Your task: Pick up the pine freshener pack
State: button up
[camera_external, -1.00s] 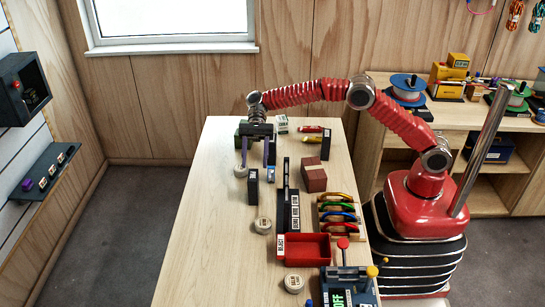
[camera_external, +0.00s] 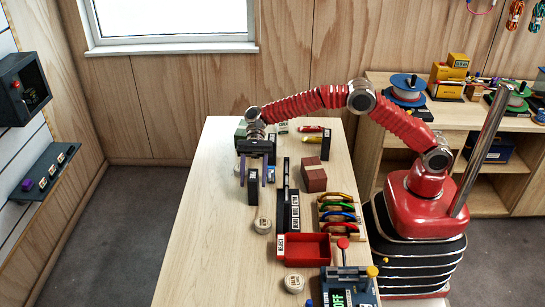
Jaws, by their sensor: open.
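My gripper (camera_external: 254,169) is open over the far left part of the workbench, its two purple fingers pointing down. An upright black pack (camera_external: 253,190) with a pale label stands just in front of the fingers, and its top overlaps the gap between them in the picture. I cannot tell whether they touch it. A green block (camera_external: 240,131) sits behind the gripper at the bench's far end. A small pale green and white box (camera_external: 282,127) stands to its right.
A round tin (camera_external: 262,225) lies in front of the black pack. A black stand (camera_external: 288,212), a brown box (camera_external: 314,178), a rack of coloured carabiners (camera_external: 338,213) and a red tray (camera_external: 307,246) fill the right side. The bench's left front (camera_external: 215,245) is clear.

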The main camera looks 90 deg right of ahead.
jog(key=shift+a+f, duration=0.25)
jog(key=shift+a, duration=0.45)
jog(key=shift+c, duration=0.4)
jog(key=c, duration=1.1)
